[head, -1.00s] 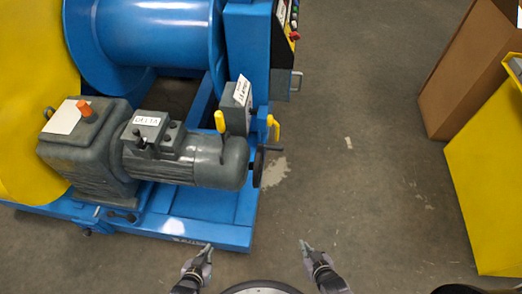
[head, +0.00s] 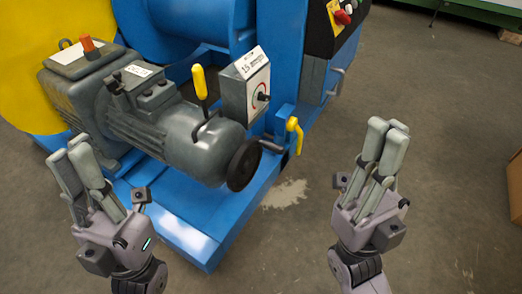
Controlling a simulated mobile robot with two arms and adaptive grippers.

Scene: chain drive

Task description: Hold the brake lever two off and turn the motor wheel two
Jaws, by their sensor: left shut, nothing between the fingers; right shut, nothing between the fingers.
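A grey motor (head: 165,125) lies on the blue machine frame. A lever with a yellow grip (head: 199,82) stands up from its rear end, probably the brake lever. A black handwheel (head: 243,165) with a small crank handle sits on the motor's end, probably the motor wheel. I can read no number two on either. My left gripper (head: 72,155) is shut and empty, left of and in front of the motor, apart from lever and wheel. My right gripper (head: 386,130) is shut and empty over the floor, well to the right of the wheel.
A grey box with a dial (head: 245,85) stands behind the wheel. A second yellow handle (head: 295,130) is on the frame to its right. A control panel with a red knob (head: 342,17) is at the back. The floor on the right is clear up to a brown box (head: 515,188).

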